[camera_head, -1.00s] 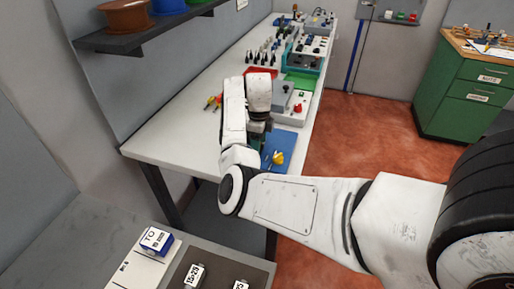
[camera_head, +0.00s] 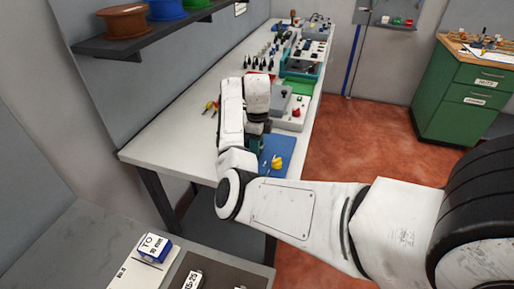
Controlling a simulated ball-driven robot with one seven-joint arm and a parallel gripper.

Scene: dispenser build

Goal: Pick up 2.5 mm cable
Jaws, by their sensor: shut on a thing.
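I cannot pick out the 2.5 mm cable for sure. A small yellow piece (camera_head: 277,162) lies on the blue mat, in front of and to the right of my gripper.
Grey boxes, one with a red button (camera_head: 296,113), stand right of my wrist. Pliers (camera_head: 211,106) lie to its left. Several dark-handled tools (camera_head: 262,62) stand behind. Cable spools (camera_head: 126,22) sit on a wall shelf. The red floor (camera_head: 360,140) to the right is open.

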